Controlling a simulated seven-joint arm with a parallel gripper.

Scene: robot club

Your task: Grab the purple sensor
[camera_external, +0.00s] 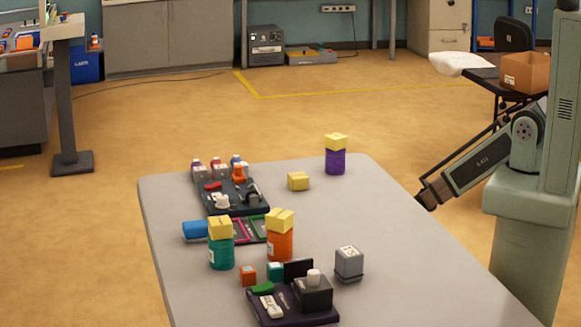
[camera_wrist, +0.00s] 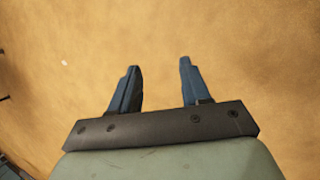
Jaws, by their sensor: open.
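The purple sensor (camera_external: 335,161) is a short upright cylinder with a yellow block-like top (camera_external: 335,140). It stands alone near the far right edge of the grey table (camera_external: 385,235) in the external view. My gripper (camera_external: 428,198) is off to the right of the table's edge, clear of the sensor, with my arm reaching down from the right. In the wrist view my gripper (camera_wrist: 158,80) shows two blue fingers apart with nothing between them, above the tan floor. The sensor is not in the wrist view.
A yellow block (camera_external: 298,181) lies left of the sensor. An orange cylinder (camera_external: 280,243) and a teal cylinder (camera_external: 221,250), both yellow-topped, stand nearer. A dark tray (camera_external: 234,201) is at left, a purple tray (camera_external: 290,314) in front. The table's right side is clear.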

